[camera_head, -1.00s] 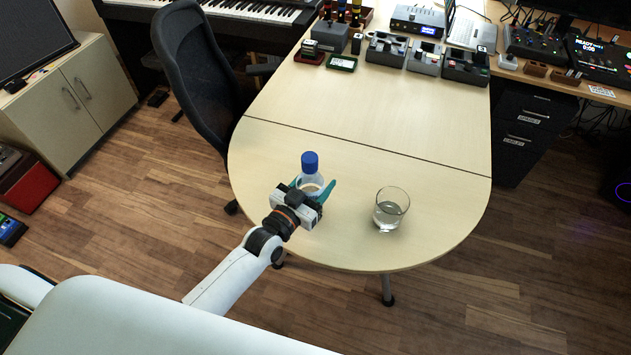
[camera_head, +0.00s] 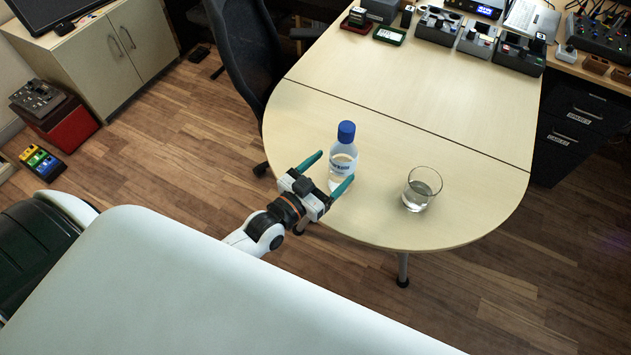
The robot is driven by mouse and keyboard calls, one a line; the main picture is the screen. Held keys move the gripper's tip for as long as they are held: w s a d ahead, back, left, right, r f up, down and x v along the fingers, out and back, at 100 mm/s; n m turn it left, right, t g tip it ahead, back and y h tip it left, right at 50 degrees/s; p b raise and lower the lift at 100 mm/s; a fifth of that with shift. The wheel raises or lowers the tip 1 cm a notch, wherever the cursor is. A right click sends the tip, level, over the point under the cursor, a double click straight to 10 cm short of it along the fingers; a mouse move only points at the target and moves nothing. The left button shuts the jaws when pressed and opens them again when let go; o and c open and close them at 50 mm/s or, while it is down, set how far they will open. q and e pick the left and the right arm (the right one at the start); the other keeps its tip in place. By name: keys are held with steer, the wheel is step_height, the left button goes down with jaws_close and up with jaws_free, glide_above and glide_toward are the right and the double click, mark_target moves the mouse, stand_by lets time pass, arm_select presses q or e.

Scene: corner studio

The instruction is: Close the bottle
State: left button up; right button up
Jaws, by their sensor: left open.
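A clear bottle (camera_head: 343,163) with a white and blue label stands upright near the rounded left front edge of the table. A blue cap (camera_head: 346,132) sits on its top; I cannot tell how tight it is. My left gripper (camera_head: 331,171) is open, its two green fingers spread, just in front and to the left of the bottle. The bottle stands between or just beyond the fingertips, and I cannot tell whether they touch it. My right gripper is not in view.
A glass with some clear liquid (camera_head: 420,190) stands to the right of the bottle. The pale table (camera_head: 430,125) is clear in the middle, with several devices along its far end. A dark office chair (camera_head: 245,65) stands at the table's left side.

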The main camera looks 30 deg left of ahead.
arm_select(q)
steer(key=v, duration=0.5)
steer(key=shift+d, duration=0.1)
stand_by(0.5)
